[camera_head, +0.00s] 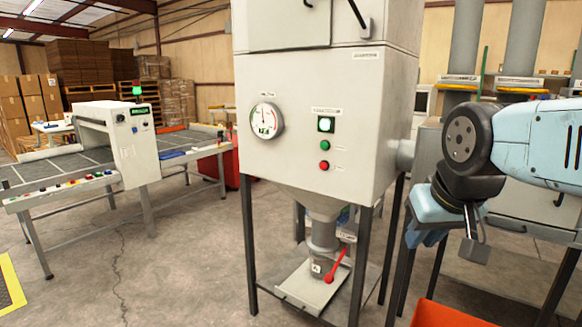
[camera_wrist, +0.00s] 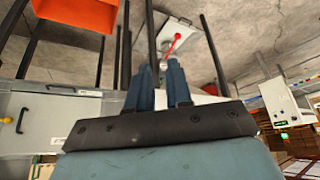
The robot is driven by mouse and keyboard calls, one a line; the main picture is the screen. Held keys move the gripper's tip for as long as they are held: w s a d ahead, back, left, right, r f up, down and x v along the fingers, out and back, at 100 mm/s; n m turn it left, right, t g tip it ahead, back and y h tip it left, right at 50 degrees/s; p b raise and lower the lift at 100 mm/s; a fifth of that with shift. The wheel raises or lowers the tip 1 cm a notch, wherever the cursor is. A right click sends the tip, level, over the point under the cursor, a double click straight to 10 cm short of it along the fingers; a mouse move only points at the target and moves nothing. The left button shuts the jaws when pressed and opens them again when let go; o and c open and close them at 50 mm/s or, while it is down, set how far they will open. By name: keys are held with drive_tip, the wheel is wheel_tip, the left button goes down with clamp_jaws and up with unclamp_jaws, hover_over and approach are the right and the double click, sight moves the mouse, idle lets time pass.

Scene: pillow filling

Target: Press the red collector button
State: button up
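The red collector button (camera_head: 324,165) is the lowest control on the front of the pale grey collector cabinet (camera_head: 290,165). The red button does not show in the wrist view.
A round gauge (camera_head: 267,120) is left of the controls. Below the cabinet are a red lever (camera_head: 335,266), also in the wrist view (camera_wrist: 173,46), and a tray (camera_head: 292,291). An orange bin (camera_head: 445,315) stands front right. A conveyor table (camera_head: 75,190) is at left.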

clamp_jaws()
idle(1.3)
